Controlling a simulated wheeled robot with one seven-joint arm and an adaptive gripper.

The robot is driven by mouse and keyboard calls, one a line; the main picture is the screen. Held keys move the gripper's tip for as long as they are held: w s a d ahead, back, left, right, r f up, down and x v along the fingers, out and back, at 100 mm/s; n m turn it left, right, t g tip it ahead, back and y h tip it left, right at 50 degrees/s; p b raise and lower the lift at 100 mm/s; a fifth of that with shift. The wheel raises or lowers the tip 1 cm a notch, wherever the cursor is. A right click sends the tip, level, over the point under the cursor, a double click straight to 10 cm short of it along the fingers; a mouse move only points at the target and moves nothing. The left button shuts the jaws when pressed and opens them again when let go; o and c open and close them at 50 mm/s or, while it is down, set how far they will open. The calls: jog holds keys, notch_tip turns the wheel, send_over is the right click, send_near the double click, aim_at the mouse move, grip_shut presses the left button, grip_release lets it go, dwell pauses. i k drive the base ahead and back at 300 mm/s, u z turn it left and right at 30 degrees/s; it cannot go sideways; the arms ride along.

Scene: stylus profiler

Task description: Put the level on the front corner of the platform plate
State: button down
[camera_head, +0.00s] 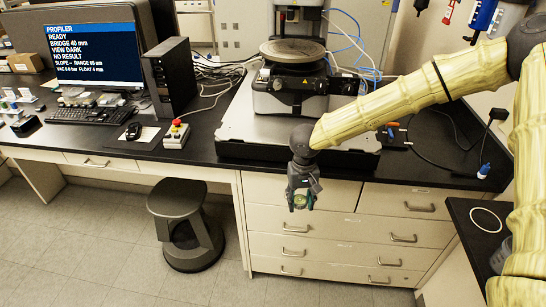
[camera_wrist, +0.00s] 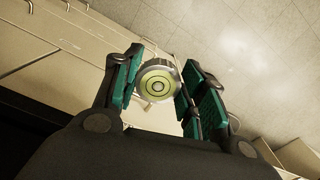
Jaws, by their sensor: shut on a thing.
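The level is a small round bubble level with a yellow-green face and a metal rim. It shows in the wrist view (camera_wrist: 159,84) between the green finger pads of my gripper (camera_wrist: 163,88). In the head view my gripper (camera_head: 301,194) points down in front of the drawers, below the bench top, with the level (camera_head: 300,201) at its tips. The platform plate (camera_head: 240,125) is the light metal plate under the profiler on the bench. My gripper is in front of and below its front edge, apart from it. My arm hides part of the plate's right side.
The profiler (camera_head: 292,80) with its dark round stage stands on the plate. A control box with a red button (camera_head: 176,134) sits to the left. A grey stool (camera_head: 185,225) stands on the floor at left. Cables lie on the bench at right.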

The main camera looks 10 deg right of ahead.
aim_at(233, 126)
jog(key=u, duration=1.65)
jog(key=i, duration=0.8)
jog(key=z, duration=1.65)
